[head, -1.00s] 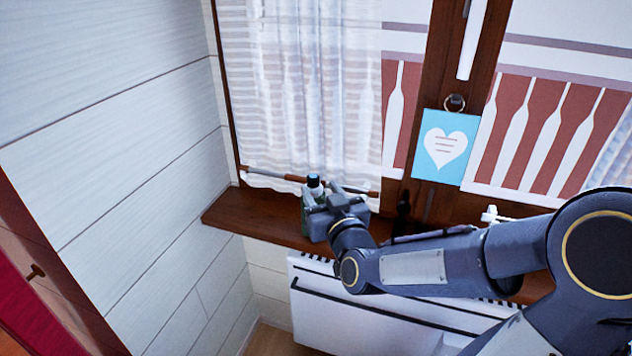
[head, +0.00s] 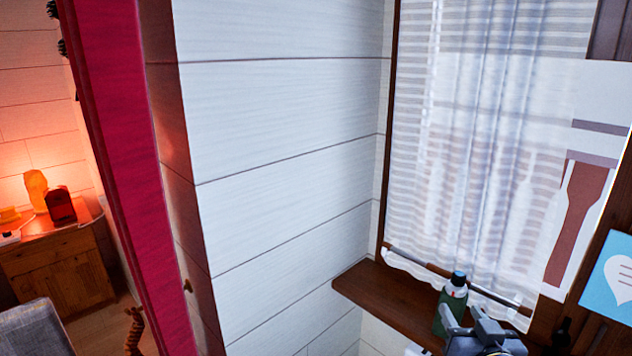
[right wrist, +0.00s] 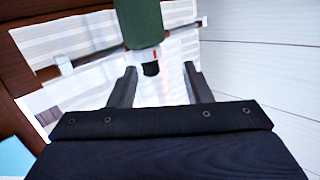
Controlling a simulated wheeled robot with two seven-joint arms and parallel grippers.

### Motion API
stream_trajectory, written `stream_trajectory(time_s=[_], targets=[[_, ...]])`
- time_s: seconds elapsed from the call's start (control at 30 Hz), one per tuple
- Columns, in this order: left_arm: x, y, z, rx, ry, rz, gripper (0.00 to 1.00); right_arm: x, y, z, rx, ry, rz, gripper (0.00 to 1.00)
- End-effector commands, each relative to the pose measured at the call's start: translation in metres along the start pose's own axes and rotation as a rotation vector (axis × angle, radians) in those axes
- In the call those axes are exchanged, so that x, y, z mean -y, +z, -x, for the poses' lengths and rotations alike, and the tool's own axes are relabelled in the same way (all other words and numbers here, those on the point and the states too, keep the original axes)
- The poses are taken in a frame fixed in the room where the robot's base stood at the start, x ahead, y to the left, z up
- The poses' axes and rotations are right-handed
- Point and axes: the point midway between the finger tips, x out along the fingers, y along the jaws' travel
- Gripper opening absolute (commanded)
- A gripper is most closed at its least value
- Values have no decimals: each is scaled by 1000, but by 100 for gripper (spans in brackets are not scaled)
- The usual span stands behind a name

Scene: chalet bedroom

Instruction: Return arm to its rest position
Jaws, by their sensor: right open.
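My right gripper (head: 467,316) is at the bottom of the head view, right beside a green bottle (head: 441,317) with a dark cap. The bottle stands upright on the brown windowsill (head: 385,296). In the right wrist view the jaws (right wrist: 157,86) are open, and the bottle (right wrist: 140,22) appears upside down beyond them. Its cap lies between the two fingers in the picture, with no finger visibly closed on it. Most of my right arm is outside the head view. My left gripper is not in view.
A curtained window (head: 480,150) rises behind the sill, with a blue heart card (head: 608,275) at right. A white plank wall (head: 280,150) fills the middle. A red upright panel (head: 110,150) stands left, with a lit wooden cabinet (head: 60,270) beyond.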

Motion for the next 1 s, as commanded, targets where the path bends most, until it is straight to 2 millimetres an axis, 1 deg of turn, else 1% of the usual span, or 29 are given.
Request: stream_trajectory(time_s=[0.07, 0.17, 0.33, 0.5, 0.73, 0.77, 0.8, 0.97, 1.0], targets=[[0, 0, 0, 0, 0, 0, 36, 9, 10, 14, 102, -61, -58, 45], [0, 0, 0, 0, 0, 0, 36, 25, 29, 40, 275, -147, -126, 45], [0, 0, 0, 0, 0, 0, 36, 44, 59, 91, 543, -230, -188, 45], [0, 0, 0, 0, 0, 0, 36, 51, 80, 136, 741, -250, -211, 45], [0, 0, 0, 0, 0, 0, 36, 52, 102, 193, 965, -230, -222, 45], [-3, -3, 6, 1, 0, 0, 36, 53, 96, 198, 982, -228, -222, 45], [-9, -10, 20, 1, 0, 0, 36, 54, 79, 198, 980, -230, -222, 45], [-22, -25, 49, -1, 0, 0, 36, 58, 45, 202, 978, -232, -222, 45], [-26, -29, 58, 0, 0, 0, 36, 58, 35, 203, 978, -232, -222, 45]])
